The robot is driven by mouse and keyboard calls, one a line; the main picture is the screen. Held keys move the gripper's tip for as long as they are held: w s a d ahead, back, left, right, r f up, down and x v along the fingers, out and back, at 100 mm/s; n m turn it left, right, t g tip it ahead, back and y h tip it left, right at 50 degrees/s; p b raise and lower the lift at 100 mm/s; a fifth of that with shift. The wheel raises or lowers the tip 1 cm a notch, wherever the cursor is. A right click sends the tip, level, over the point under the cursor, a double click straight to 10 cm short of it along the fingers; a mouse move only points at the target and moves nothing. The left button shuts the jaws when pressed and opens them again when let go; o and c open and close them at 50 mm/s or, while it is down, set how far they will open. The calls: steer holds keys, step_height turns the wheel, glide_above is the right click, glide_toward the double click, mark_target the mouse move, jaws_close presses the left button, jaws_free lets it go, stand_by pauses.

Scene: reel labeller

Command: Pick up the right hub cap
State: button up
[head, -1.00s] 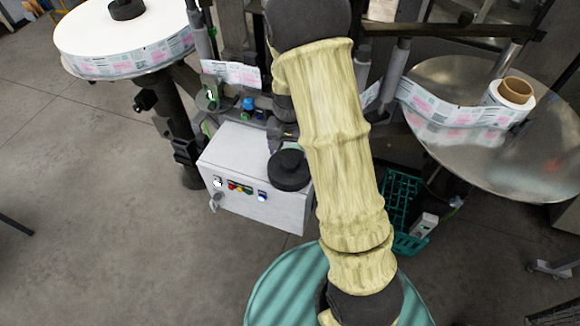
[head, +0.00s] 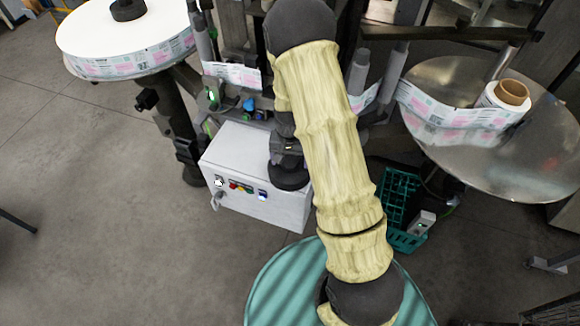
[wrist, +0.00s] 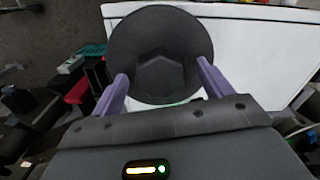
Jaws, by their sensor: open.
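The right hub cap (head: 291,178) is a black round disc with a raised angular centre. It sits on the right part of the white box's top, and my gripper partly covers it in the head view. In the wrist view the hub cap (wrist: 160,30) lies straight ahead, between and beyond the two purple fingers. My gripper (wrist: 162,70) is open, with one finger at each side of the cap's near edge. In the head view my gripper (head: 287,152) is just above the cap. I cannot tell whether the fingers touch it.
The white box (head: 270,207) has coloured buttons on its front. A large label reel (head: 90,40) with another black cap (head: 127,9) stands at the left. A metal disc (head: 500,165) with a small roll (head: 507,95) is at the right. A green crate (head: 402,190) stands beside the box.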

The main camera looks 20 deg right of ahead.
mark_target(290, 160)
steer(key=c, duration=1.3)
step_height(290, 160, up, 10)
steer(key=b, duration=0.2)
steer(key=shift+b, duration=0.35)
